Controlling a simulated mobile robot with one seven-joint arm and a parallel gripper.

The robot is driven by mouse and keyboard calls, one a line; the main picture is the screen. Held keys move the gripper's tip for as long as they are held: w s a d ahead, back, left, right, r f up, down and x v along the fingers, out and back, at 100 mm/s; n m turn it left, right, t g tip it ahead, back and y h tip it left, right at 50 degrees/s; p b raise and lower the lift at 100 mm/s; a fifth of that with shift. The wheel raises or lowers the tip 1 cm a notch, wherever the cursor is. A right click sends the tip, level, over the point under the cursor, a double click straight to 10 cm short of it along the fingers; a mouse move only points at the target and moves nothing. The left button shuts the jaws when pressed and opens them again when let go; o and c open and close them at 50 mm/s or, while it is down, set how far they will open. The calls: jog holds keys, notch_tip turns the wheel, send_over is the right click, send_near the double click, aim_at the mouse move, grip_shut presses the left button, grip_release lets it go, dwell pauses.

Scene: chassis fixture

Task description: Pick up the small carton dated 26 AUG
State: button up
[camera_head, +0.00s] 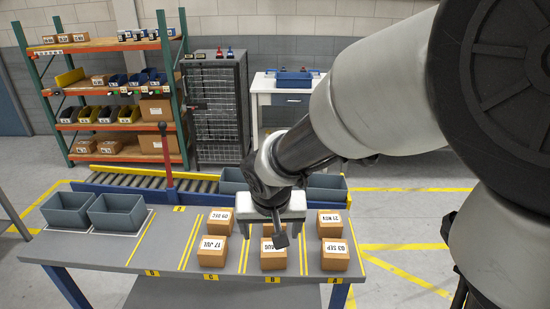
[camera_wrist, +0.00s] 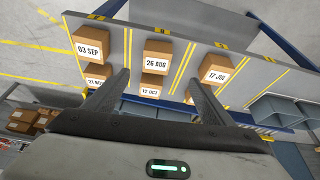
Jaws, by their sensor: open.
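The small carton dated 26 AUG (camera_head: 272,265) stands at the front of the middle lane on the grey table; my gripper partly hides its top label in the head view. My gripper (camera_head: 280,236) is open and empty, above the table near this carton. Both fingers of my gripper (camera_wrist: 158,79) show apart in the wrist view. I cannot tell the exact height between the fingers and the carton.
A 12 OCT carton (camera_wrist: 150,91) stands behind it. Cartons dated 17 JUL (camera_head: 212,251) and 03 SEP (camera_head: 334,258) flank it, with 09 DEC (camera_head: 220,222) and 21 NOV (camera_head: 330,223) behind those. Grey bins (camera_head: 117,212) stand at the left. Yellow lines divide the lanes.

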jog(key=b, duration=0.1)
send_near(271, 251)
jog(key=x, duration=0.5)
jog(key=shift+w, duration=0.1)
jog(key=shift+w+d+x, duration=0.15)
jog(key=shift+w+x, duration=0.1)
jog(key=shift+x, duration=1.15)
jog(key=shift+w+d+x, duration=0.15)
jog(key=shift+w+x, duration=0.05)
jog(key=shift+x, duration=1.2)
jog(key=shift+r, duration=0.25)
jog(key=c, duration=1.4)
